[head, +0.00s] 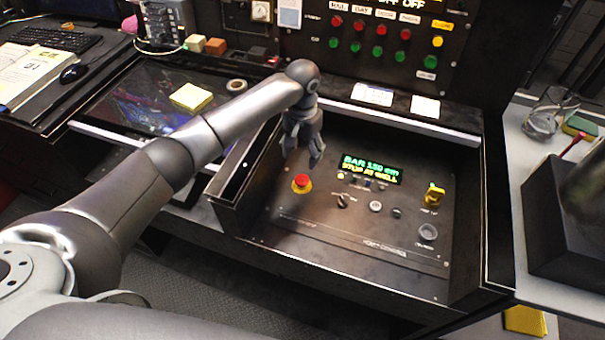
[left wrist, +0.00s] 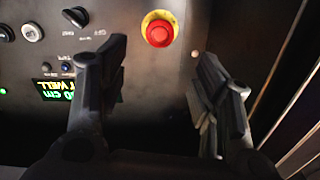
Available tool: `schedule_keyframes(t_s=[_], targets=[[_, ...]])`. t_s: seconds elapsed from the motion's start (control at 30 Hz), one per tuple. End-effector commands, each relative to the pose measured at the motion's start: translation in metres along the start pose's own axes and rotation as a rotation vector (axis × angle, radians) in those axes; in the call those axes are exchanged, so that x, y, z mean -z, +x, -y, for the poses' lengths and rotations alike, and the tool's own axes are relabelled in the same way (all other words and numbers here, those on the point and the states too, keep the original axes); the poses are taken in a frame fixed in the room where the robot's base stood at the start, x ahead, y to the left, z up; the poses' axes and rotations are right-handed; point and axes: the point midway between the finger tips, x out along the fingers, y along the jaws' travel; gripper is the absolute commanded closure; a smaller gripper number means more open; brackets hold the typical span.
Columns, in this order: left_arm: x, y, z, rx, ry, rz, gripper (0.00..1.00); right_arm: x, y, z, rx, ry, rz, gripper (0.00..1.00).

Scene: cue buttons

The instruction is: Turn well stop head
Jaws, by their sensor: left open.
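A control panel (head: 300,228) holds a red mushroom button with a yellow collar (head: 302,183) at its left side. To its right are a small black turn switch (head: 342,201), a pale round button (head: 375,206) and a yellow key-like switch (head: 434,194). No readable label tells me which one is the well stop head. My left gripper (head: 303,155) hangs above the panel, open and empty. In the left wrist view, its spread fingers (left wrist: 163,48) stand either side of the red button (left wrist: 159,30), apart from it. The black turn switch (left wrist: 74,16) lies left there. The right gripper is out of view.
A lit display (head: 370,168) reads "BAR 150 cm" above a second, blurred line. Raised dark walls edge the panel. An upright board (head: 385,45) with red and green buttons stands behind. Left are yellow notes (head: 191,97) and a tape roll (head: 236,86).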

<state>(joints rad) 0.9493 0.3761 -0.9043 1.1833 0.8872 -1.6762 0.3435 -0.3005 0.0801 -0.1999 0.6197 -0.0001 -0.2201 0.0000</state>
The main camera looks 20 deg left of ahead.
Motion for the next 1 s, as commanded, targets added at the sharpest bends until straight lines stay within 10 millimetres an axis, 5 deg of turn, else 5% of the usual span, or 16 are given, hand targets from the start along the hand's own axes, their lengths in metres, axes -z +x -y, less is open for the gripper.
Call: schedule_keyframes(t_s=[0.5, 0.93, 1.0], targets=[[-0.001, 0.089, -0.001, 0.0, 0.001, 0.003, 0.42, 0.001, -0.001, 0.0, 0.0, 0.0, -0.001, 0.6], [-0.001, 0.1, -0.001, 0.0, 0.002, 0.001, 0.42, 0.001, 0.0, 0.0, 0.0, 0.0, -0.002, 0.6], [-0.001, 0.1, -0.001, 0.0, 0.002, 0.001, 0.48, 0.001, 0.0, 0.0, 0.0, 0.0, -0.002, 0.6]])
